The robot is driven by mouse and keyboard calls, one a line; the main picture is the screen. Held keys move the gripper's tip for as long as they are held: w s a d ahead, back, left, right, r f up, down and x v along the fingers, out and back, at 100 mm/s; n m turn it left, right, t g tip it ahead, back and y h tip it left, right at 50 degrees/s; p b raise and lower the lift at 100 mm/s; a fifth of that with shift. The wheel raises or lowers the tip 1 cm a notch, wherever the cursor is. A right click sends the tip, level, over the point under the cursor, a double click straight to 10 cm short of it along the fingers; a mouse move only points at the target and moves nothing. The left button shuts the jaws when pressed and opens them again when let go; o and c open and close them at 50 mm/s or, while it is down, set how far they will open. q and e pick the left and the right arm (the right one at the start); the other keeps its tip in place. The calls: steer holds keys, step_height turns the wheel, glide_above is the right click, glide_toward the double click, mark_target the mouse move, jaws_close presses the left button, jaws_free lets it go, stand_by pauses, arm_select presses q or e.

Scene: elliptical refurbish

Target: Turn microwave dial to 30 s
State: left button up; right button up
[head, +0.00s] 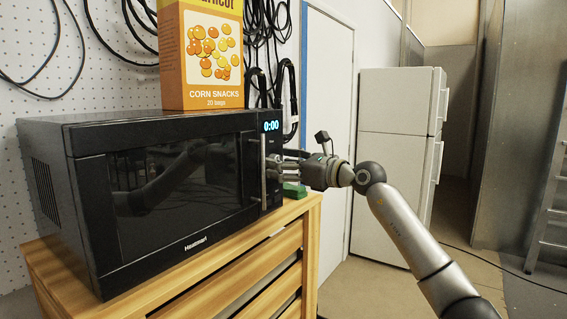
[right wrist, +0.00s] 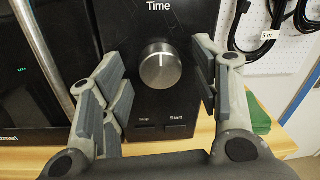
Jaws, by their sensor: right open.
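The black microwave (head: 80,200) stands on a wooden cabinet, and its blue display (head: 271,126) reads 0:00. In the right wrist view, the round silver dial (right wrist: 164,64) sits on the control panel below the word "Time", with its pointer line near the top. Two buttons show below the dial, the right one labelled "Start". My right gripper (head: 285,170) is at the control panel. It is open, with its fingers (right wrist: 160,98) on either side of the dial and a gap to it on both sides. In the head view the gripper hides the dial. My left gripper is not in view.
A Corn Snacks box (head: 210,60) stands on top of the microwave. The vertical door handle (head: 263,170) is just left of the panel. A green object (head: 294,190) lies on the wooden cabinet (head: 215,280) right of the microwave. A white fridge (head: 395,150) stands behind.

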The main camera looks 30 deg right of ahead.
steer(key=c, duration=1)
steer(key=shift+c, duration=0.2)
steer(key=shift+m, duration=0.3)
steer(key=shift+d+r+m+g+p, duration=0.1)
steer(key=shift+m+g+p, duration=0.05)
steer(key=shift+m+p, duration=1)
steer(key=shift+r+m+g+p, duration=0.15)
steer(key=shift+m+p, duration=0.7)
steer(key=shift+m, duration=0.5)
steer(key=shift+f, duration=0.1)
steer(key=o, duration=1)
steer(key=shift+o, duration=0.2)
steer(key=shift+s+f, duration=0.1)
